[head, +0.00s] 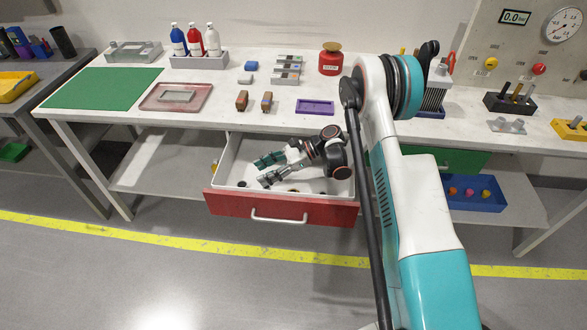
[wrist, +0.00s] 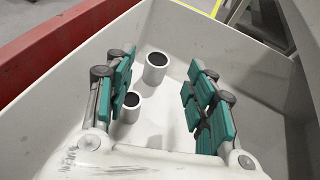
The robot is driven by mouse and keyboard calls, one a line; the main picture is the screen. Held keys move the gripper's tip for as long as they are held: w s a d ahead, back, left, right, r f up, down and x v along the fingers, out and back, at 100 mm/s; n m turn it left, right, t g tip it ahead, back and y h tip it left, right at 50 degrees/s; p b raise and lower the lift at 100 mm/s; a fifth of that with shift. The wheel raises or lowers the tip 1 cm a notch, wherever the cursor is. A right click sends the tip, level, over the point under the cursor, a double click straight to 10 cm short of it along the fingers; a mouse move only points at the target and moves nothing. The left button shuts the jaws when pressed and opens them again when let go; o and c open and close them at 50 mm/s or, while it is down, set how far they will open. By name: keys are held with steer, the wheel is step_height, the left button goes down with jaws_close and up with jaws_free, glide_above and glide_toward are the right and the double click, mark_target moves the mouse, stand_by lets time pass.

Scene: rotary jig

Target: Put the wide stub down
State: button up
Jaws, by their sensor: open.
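My gripper (head: 262,172) is open inside the pulled-out drawer (head: 281,211), with its fingers pointing left in the head view. In the wrist view, two white cylindrical stubs with dark tops stand upright on the drawer floor. The wider-looking stub (wrist: 156,67) is between the ends of the open fingers (wrist: 160,64), with a visible gap to each in the picture. The narrower stub (wrist: 131,108) is nearer the camera, beside the left finger; whether they touch is unclear. Neither stub is gripped. In the head view my gripper largely hides the stubs.
The drawer's pale walls (wrist: 70,68) surround my gripper closely. The worktable (head: 215,117) is above and behind the drawer.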

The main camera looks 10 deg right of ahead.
steer(key=w+r+m+t+y, duration=0.1)
steer(key=w+r+m+t, duration=0.2)
steer(key=r, duration=0.7)
steer(key=w+r+m+t, duration=0.3)
steer(key=r+m+t, duration=0.1)
steer(key=r, duration=0.5)
steer(key=w+r+m+t+y, duration=0.1)
steer(key=w+r+m+t, duration=0.25)
steer(key=r, duration=0.65)
steer(key=s+d+r+m+t+h, duration=0.1)
steer(key=d+r+m+t+h, duration=0.4)
steer(key=r+m, duration=0.5)
steer(key=s+d+r+m+t+h, duration=0.2)
steer(key=d+r+m+t+h, duration=0.3)
steer(key=r+m, duration=0.5)
steer(key=s+d+f+m+g+h, duration=0.3)
steer(key=s+d+m+g+h, duration=0.35)
steer(key=s+m, duration=0.7)
steer(key=s+a+f+m+g, duration=0.2)
steer(key=s+f+m, duration=0.3)
steer(key=s+f, duration=0.3)
steer(key=s+a+f+m+g+y, duration=0.1)
steer(key=s+f+m+g, duration=0.3)
steer(key=s+f, duration=0.4)
steer(key=s+a+g, duration=0.1)
steer(key=s, duration=0.6)
steer(key=shift+s+f+m, duration=0.35)
steer(key=shift+s+m, duration=0.05)
